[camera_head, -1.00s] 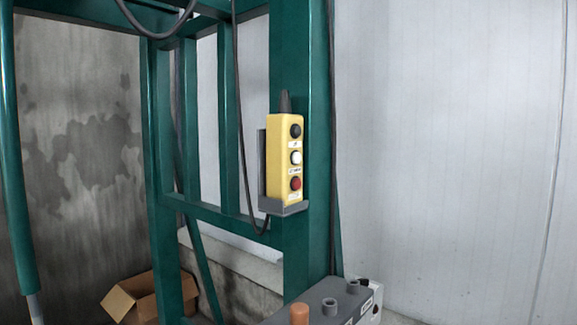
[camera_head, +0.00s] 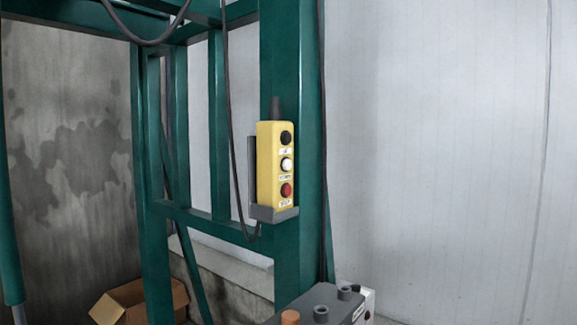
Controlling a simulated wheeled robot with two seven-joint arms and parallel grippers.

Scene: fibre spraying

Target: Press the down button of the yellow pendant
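The yellow pendant (camera_head: 266,178) sits upright in a grey holder (camera_head: 275,214) on a green steel post. Its face carries a black button (camera_head: 286,138) at the top, a white button (camera_head: 287,164) in the middle and a red button (camera_head: 286,190) at the bottom. Small labels lie under the buttons, too small to read. Neither of my grippers shows in the head view.
The green frame (camera_head: 292,60) stands in front of a pale wall (camera_head: 440,150). Dark cables hang beside it. A grey box with knobs (camera_head: 321,300) stands below the pendant. An open cardboard box (camera_head: 135,300) lies at lower left. The space right of the post is clear.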

